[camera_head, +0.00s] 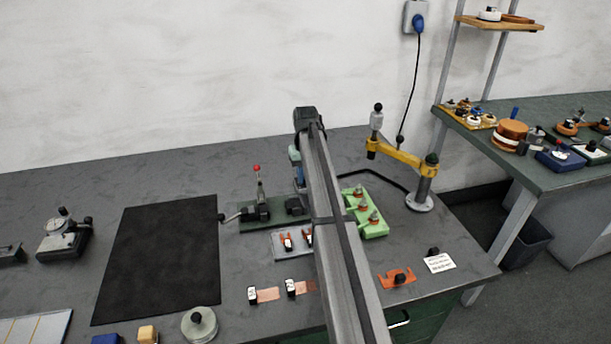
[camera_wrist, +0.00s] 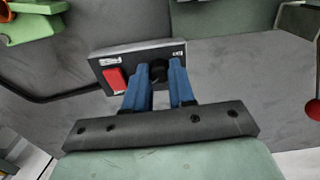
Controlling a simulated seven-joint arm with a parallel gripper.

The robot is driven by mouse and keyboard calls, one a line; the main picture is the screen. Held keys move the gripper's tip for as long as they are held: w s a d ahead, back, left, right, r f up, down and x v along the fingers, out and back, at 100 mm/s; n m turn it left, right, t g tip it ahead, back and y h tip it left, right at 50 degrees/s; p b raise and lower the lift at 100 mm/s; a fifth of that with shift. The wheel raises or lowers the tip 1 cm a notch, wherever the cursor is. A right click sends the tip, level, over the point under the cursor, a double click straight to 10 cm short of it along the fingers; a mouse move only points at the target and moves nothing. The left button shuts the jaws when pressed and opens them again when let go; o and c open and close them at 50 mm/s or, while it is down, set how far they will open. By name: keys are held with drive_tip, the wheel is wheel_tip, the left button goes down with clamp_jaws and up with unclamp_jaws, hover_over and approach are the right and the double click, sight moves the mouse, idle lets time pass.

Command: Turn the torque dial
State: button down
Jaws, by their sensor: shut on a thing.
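The torque dial (camera_wrist: 158,71) is a small black knob on the face of a dark box (camera_wrist: 131,54) in the wrist view. A red switch (camera_wrist: 115,79) and small white labels are also on this face. My gripper (camera_wrist: 159,68) has its two blue fingers on either side of the knob and is shut on it. The fingers cover part of the knob, and I cannot read its setting. In the head view my gripper is mostly hidden behind my arm, and I cannot make out the box there.
A green fixture (camera_head: 379,229) stands right of my arm, with a yellow jointed arm (camera_head: 397,155) beyond it. A lever with a red ball (camera_head: 256,168) stands close on the left; its ball also shows in the wrist view (camera_wrist: 313,109). A black mat (camera_head: 160,258) lies clear farther left.

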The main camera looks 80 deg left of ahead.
drive_tip(key=shift+m, duration=0.5)
drive_tip(key=c, duration=0.9)
unclamp_jaws()
drive_tip(key=shift+c, duration=0.2)
wheel_tip(320, 180, up, 14)
drive_tip(key=shift+f, duration=0.1)
